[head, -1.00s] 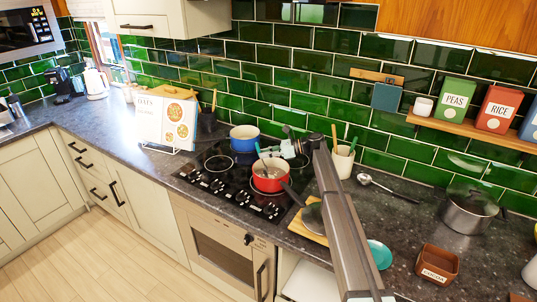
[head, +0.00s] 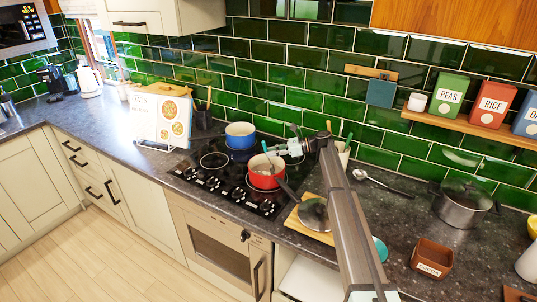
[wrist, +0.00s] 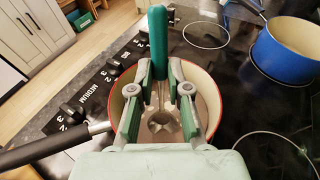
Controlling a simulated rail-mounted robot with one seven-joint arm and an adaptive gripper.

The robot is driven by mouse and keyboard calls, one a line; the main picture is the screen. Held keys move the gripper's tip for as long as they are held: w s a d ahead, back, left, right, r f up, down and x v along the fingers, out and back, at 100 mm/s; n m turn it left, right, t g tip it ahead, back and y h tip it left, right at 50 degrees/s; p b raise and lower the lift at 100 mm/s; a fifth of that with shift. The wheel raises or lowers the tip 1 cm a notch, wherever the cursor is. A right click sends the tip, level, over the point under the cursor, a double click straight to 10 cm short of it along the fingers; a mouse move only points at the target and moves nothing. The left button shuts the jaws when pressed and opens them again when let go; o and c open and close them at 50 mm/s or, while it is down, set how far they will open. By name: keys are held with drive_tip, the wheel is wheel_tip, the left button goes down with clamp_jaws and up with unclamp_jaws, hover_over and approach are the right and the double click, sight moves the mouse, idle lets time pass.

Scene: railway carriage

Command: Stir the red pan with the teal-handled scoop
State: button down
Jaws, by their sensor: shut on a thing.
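The red pan (head: 262,181) stands on the front right of the black hob, its dark handle pointing toward the lower right in the head view. In the wrist view the pan (wrist: 116,104) is below my gripper, with its cream inside and pale brownish contents partly hidden by the fingers. The teal-handled scoop (wrist: 157,40) is between my fingers, handle up. Its metal bowl (wrist: 162,123) is down inside the pan; how deep I cannot tell. My gripper (wrist: 161,76) is shut on the scoop. In the head view my gripper (head: 281,151) is just above the pan's right rim.
A blue pan (head: 240,136) stands behind the red one. A lid on a wooden board (head: 309,229) lies right of the hob. A utensil pot (head: 343,153) is behind my arm. A steel pot (head: 463,207) and cocoa box (head: 432,262) stand farther right. An open cookbook (head: 160,120) is left.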

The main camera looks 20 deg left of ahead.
drive_tip(key=shift+w+a, duration=0.1)
drive_tip(key=shift+w, duration=0.35)
drive_tip(key=shift+s+a+p, duration=0.2)
drive_tip(key=shift+s+a, duration=0.15)
drive_tip(key=shift+a, duration=0.25)
drive_tip(key=shift+s+a+p, duration=0.15)
drive_tip(key=shift+s+a, duration=0.2)
drive_tip(key=shift+a, duration=0.2)
